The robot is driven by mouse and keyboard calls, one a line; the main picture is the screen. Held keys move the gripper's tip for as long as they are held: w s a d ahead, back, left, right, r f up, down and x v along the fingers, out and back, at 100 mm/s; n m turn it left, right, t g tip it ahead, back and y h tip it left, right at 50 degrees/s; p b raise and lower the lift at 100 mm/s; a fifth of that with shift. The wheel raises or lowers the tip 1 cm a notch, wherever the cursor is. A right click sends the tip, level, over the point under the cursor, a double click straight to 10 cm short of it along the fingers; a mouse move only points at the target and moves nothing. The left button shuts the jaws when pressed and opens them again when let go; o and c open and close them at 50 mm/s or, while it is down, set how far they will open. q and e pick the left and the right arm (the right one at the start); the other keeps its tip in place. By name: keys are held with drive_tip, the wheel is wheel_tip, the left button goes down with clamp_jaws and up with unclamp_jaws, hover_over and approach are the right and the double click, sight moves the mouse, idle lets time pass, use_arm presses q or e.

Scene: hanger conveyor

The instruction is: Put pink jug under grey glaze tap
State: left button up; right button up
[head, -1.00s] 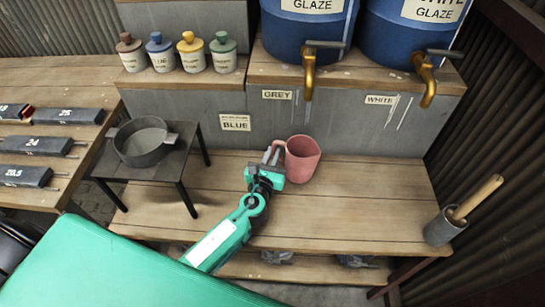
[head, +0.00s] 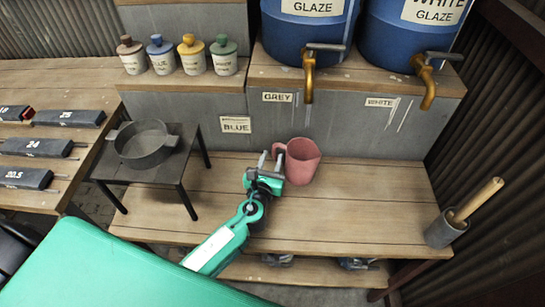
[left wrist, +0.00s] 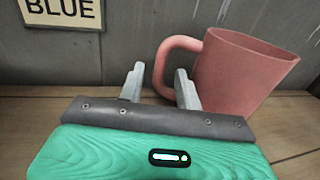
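The pink jug (head: 303,161) stands upright on the wooden bench, below the grey glaze tap (head: 309,80) in the head view. Its handle points left, towards my left gripper. My left gripper (head: 270,160) is open beside the handle, with a clear gap between its fingers. In the left wrist view the jug (left wrist: 238,75) is on the right. The right finger of the gripper (left wrist: 159,88) overlaps the lower part of the handle there; I cannot tell whether they touch. My right gripper is out of view.
The white glaze tap (head: 427,82) is to the right. A pot holding a wooden-handled tool (head: 445,230) stands at the bench's right end. A small dark table (head: 160,180) with a grey pan (head: 145,148) is on the left.

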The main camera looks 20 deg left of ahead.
use_arm(q)
drive_tip(key=s, duration=0.4)
drive_tip(key=shift+d+f, duration=0.1)
drive_tip(key=shift+d, duration=0.05)
drive_tip(key=s, duration=0.3)
drive_tip(key=s+b, duration=0.1)
drive_tip(key=s, duration=0.1)
drive_tip(key=shift+s+d, duration=0.25)
drive_tip(key=shift+s, duration=0.65)
use_arm(e)
drive_tip(key=w+r, duration=0.1)
drive_tip(key=w, duration=0.1)
drive_tip(key=w+a+r, duration=0.1)
drive_tip(key=shift+w+a, duration=0.1)
drive_tip(key=shift+w, duration=0.25)
